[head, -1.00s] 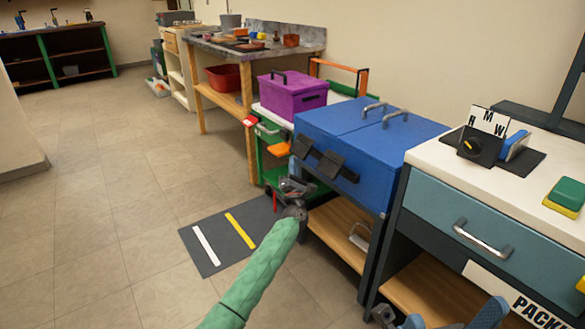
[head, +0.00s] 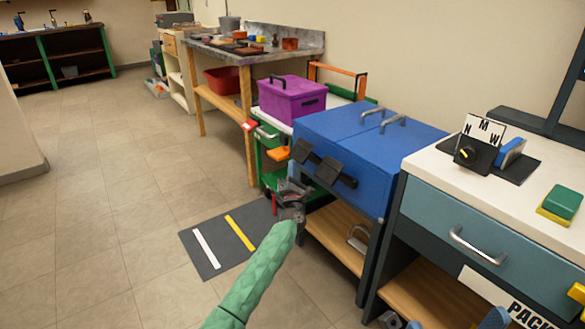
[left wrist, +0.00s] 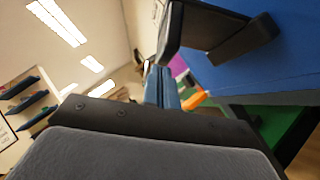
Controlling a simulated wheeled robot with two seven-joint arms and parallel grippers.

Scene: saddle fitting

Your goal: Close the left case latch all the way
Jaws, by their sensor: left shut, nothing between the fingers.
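The blue case (head: 385,165) stands on a stand with its lid down. Two black latches are on its front: the left case latch (head: 302,150) and the right latch (head: 328,171). Both flaps stick out at a slant from the case front. My left gripper (head: 293,187) is shut and empty, just below the left latch and apart from it. In the left wrist view, its blue fingers (left wrist: 161,87) are together, and a black latch (left wrist: 245,40) sticks out from the blue case wall (left wrist: 290,65) above them. Only small parts of my right arm show at the bottom edge of the head view.
A purple box (head: 291,98) sits on the green cart just left of the case. A white-topped cabinet (head: 425,162) with a drawer stands close on the right. A dark mat (head: 205,255) lies on the floor. The floor at left is clear.

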